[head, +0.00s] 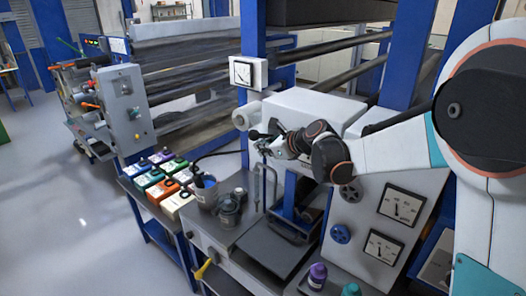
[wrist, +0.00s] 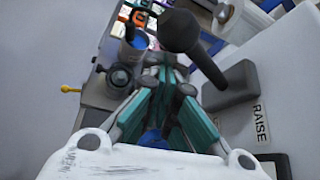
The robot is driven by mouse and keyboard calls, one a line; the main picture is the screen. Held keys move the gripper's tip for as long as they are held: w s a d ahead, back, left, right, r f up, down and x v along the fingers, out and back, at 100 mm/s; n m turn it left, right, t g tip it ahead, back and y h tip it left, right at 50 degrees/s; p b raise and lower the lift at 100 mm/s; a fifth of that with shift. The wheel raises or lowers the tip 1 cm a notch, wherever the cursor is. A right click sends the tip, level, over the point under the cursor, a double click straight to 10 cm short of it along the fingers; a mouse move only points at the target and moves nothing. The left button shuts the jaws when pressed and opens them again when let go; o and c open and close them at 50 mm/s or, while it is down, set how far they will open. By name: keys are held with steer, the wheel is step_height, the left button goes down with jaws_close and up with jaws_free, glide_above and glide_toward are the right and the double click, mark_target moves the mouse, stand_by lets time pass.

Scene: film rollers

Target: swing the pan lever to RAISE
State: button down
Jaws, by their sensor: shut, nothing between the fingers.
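The pan lever shows in the wrist view as a dark rod with a thick black knob (wrist: 180,32), running down to a dark pivot block (wrist: 232,84) on a pale panel. The RAISE label (wrist: 261,123) is below the block, and the lever points up and left, away from it. My gripper (wrist: 166,78) has its teal fingers closed and empty. In the picture its tips lie below the knob and left of the block; I cannot tell whether they touch the lever. In the head view my gripper (head: 266,143) is in front of the white machine, and the lever is hard to make out there.
Dial gauges (head: 401,206) and a blue handwheel (head: 341,233) are on the machine's face. Purple and teal bottles (head: 317,275) stand below.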

steer(key=shift+w+r+m+g, duration=0.1)
steer(key=shift+r+m+g, duration=0.2)
steer(key=shift+r, duration=0.05)
steer(key=shift+r, duration=0.1)
stand_by(0.4)
step_height(320, 180, down, 4)
steer(key=d+b, duration=0.1)
steer(key=b, duration=0.2)
steer(key=p+v, duration=0.1)
steer(key=v, duration=0.9)
steer(key=shift+d, duration=0.15)
